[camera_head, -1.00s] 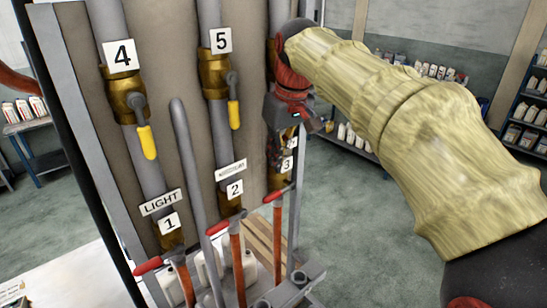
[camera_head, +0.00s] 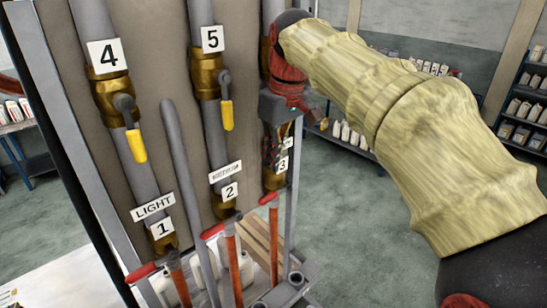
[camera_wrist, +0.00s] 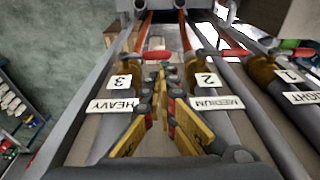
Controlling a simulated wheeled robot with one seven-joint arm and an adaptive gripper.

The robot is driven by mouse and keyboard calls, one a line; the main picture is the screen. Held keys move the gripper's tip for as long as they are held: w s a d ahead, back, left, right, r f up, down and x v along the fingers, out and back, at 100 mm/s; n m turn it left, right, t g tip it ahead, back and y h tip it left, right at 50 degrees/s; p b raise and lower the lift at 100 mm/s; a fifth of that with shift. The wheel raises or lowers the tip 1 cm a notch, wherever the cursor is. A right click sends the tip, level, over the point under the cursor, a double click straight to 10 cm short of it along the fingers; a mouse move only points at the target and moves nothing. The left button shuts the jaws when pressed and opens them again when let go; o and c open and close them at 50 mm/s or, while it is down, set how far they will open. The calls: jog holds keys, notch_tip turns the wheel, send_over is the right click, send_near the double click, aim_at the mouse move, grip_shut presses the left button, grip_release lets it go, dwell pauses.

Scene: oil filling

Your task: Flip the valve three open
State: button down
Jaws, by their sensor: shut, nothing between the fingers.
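Valve three has a brass body (camera_head: 274,181) on the rightmost pipe, beside the label 3 (camera_head: 282,164). Its red-ended lever (camera_head: 269,199) sticks out sideways below my gripper; in the wrist view the red end (camera_wrist: 157,54) lies across, just beyond the fingertips. My gripper (camera_head: 270,166) points down in front of the number three pipe. In the wrist view the fingers of my gripper (camera_wrist: 162,76) are shut together and empty. I cannot tell whether the tips touch the lever. The fingers partly hide the valve in the head view.
Valve two's red lever (camera_head: 213,231) and valve one's red lever (camera_head: 141,272) stand to the left. Yellow-handled valves four (camera_head: 136,146) and five (camera_head: 227,115) are above. A grey upright post (camera_head: 293,200) is close on the right. The floor (camera_head: 350,220) beyond is clear.

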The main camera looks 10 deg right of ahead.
aim_at(266, 197)
jog(key=f, duration=0.3)
jog(key=w+f+p, duration=0.1)
jog(key=f, duration=0.3)
jog(key=a+f, duration=0.1)
jog(key=f, duration=0.2)
jog(key=shift+w+a+f, duration=0.1)
jog(key=shift+w+f, duration=0.25)
jog(key=shift+w, duration=0.05)
